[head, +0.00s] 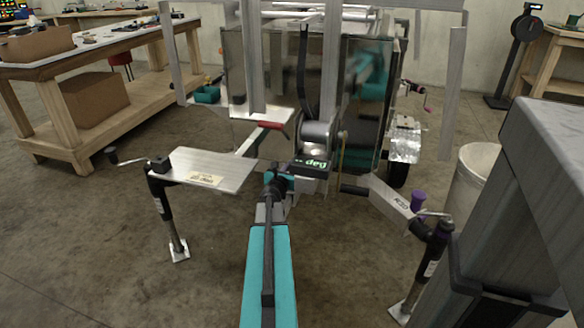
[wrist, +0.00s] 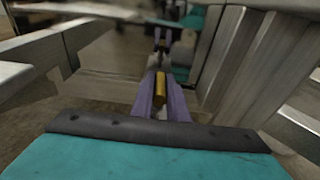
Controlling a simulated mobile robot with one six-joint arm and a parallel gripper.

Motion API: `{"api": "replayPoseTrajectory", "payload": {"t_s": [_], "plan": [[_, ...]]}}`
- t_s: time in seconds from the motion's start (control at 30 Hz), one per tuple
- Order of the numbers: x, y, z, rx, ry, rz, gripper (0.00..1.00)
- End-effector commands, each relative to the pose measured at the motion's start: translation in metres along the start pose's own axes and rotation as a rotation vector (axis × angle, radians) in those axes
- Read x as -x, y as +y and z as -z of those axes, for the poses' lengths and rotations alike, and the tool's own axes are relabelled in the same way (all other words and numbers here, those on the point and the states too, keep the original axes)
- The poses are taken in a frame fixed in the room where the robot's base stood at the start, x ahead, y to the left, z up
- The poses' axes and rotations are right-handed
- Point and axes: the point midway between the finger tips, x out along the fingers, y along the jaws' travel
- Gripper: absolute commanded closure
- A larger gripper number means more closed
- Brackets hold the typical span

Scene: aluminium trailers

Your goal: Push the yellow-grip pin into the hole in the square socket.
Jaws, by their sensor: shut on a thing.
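My gripper (wrist: 160,92) shows in the wrist view with two purple fingers, shut on the yellow-grip pin (wrist: 160,88). The yellow grip lies between the fingers and points away from me. Beyond its far end is a small, blurred dark and grey piece (wrist: 162,46); I cannot tell whether it is the square socket or whether the pin touches it. No hole can be made out. In the head view my teal arm reaches forward to the trailer's front frame, and its wrist hides the pin and the fingers.
Metal beams (wrist: 235,60) flank my gripper closely in the wrist view. In the head view, a winch (head: 318,130) stands above the wrist. A metal plate (head: 205,170) lies to the left, and a purple-topped jack (head: 418,203) and a white bin (head: 472,180) are to the right.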

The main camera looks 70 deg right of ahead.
Motion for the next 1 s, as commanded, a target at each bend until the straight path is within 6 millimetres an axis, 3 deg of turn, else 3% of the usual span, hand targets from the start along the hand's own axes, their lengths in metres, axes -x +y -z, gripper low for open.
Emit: {"api": "replayPoseTrajectory", "payload": {"t_s": [0.27,0.3,0.43,1.0], "plan": [[-0.001,0.0,0.005,0.0,0.0,0.0,1.0],[-0.001,0.0,0.005,0.0,0.0,0.0,0.85],[-0.001,0.0,0.005,0.0,0.001,0.0,0.65],[0.009,0.0,0.006,0.0,0.002,-0.001,0.65]]}}
